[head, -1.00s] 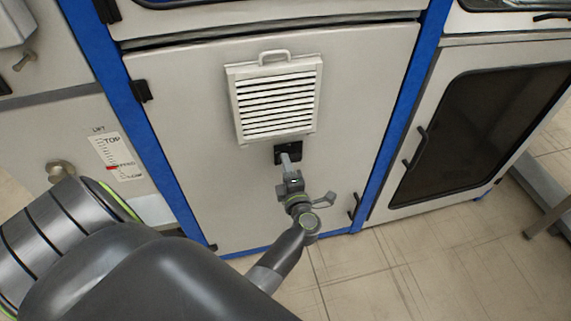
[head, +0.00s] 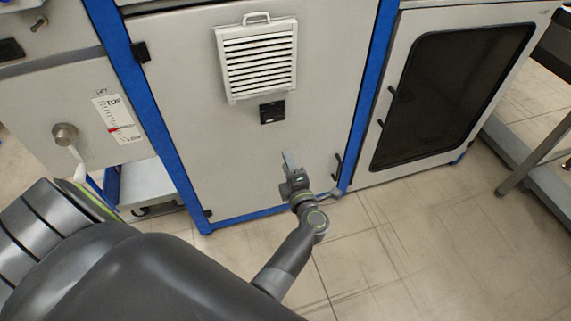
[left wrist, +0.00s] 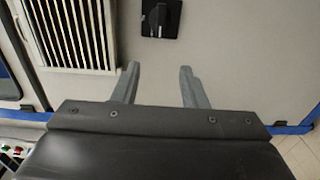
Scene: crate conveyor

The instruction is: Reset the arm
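My left gripper (head: 288,158) is in front of the lower part of the grey cabinet door (head: 190,100). In the left wrist view its two fingers (left wrist: 158,75) are spread apart with nothing between them. A small black square switch (head: 272,112) is on the door just below the white louvred vent. In the head view the gripper is below the switch and apart from it. The switch also shows in the left wrist view (left wrist: 160,18), beyond the fingers, with its dark knob upright. My right gripper is not in view.
The white vent (head: 257,60) has a handle on top. A lift gauge (head: 118,115) and a round knob (head: 65,135) are at the left. A dark-windowed door (head: 450,95) is at the right. Tiled floor (head: 410,235) lies open in front.

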